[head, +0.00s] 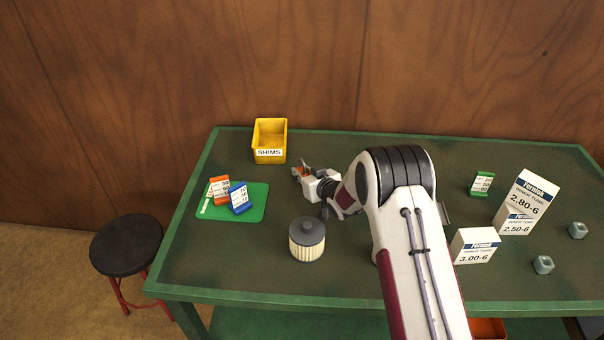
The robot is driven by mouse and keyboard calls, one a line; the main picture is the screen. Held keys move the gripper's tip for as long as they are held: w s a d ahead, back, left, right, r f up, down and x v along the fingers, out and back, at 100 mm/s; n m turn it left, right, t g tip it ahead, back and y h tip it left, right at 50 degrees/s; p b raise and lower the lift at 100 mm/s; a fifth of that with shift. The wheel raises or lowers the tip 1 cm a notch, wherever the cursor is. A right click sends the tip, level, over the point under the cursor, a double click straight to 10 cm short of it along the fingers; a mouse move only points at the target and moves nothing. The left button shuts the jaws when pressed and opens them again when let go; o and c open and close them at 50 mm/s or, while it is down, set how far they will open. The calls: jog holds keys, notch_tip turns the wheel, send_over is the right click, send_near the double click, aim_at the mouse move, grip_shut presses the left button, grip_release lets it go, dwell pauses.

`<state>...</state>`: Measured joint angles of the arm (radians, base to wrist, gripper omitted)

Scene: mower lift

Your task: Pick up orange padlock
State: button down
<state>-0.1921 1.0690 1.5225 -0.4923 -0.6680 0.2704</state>
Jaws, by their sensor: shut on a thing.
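A small orange thing (305,171), which looks like the orange padlock, shows at the tip of my gripper (299,174). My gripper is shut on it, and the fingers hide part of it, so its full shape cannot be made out. The gripper reaches left from my arm, over the back middle of the green-edged table (400,146). I cannot tell whether the padlock touches the table or is held above it.
A yellow SHIMS bin (270,155) stands left behind the gripper. A cylindrical filter (307,240) stands in front.

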jog(key=shift+r, duration=4.8)
jog(key=shift+d, duration=0.1)
